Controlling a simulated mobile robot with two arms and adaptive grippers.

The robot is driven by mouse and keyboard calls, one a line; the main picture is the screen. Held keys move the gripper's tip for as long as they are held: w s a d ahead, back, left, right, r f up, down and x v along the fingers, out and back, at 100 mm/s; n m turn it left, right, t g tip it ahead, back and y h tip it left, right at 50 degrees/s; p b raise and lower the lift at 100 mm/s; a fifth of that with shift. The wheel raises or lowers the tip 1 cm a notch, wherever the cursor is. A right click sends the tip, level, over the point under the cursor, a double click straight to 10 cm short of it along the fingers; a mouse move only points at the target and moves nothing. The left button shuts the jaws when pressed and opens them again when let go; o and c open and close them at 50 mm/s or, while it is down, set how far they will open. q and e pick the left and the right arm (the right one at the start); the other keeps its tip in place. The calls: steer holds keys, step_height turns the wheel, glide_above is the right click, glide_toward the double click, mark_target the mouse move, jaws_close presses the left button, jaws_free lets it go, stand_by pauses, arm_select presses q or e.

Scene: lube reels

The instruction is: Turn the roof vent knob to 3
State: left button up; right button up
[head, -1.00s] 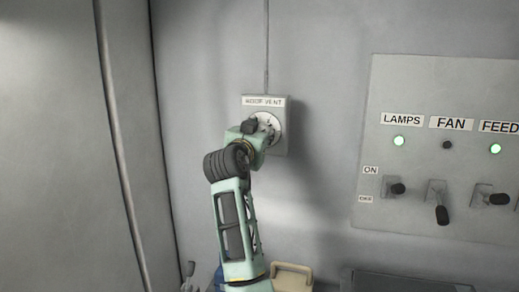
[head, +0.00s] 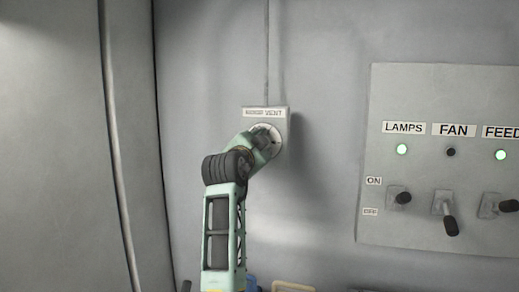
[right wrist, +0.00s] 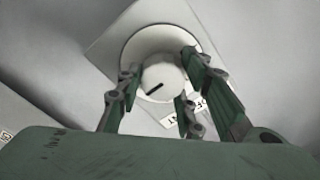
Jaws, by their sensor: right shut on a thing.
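The roof vent box (head: 283,113) is a pale square plate on the wall with a label reading "ROOF VENT" and a round white dial (head: 275,137). My right arm covers most of the dial in the head view. In the right wrist view the knob (right wrist: 160,78) is a round white cap with a short dark pointer line, in front of the dial disc (right wrist: 150,42). My right gripper (right wrist: 163,82) is shut on the knob, one finger on each side. The dial's numbers cannot be read. My left gripper is not in view.
A grey switch panel (head: 400,240) with LAMPS, FAN and FEED labels and black levers is on the wall to the right. A vertical pipe (head: 113,150) runs at the left. A cream handle-like thing (head: 293,287) shows at the bottom edge.

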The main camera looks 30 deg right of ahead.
steer(key=shift+d+f, duration=0.1)
steer(key=shift+f, duration=0.1)
steer(key=o, duration=1.1)
steer(key=shift+s+r, duration=0.1)
steer(key=shift+s, duration=0.05)
steer(key=v, duration=0.7)
steer(key=shift+a, duration=0.2)
steer(key=shift+s, duration=0.1)
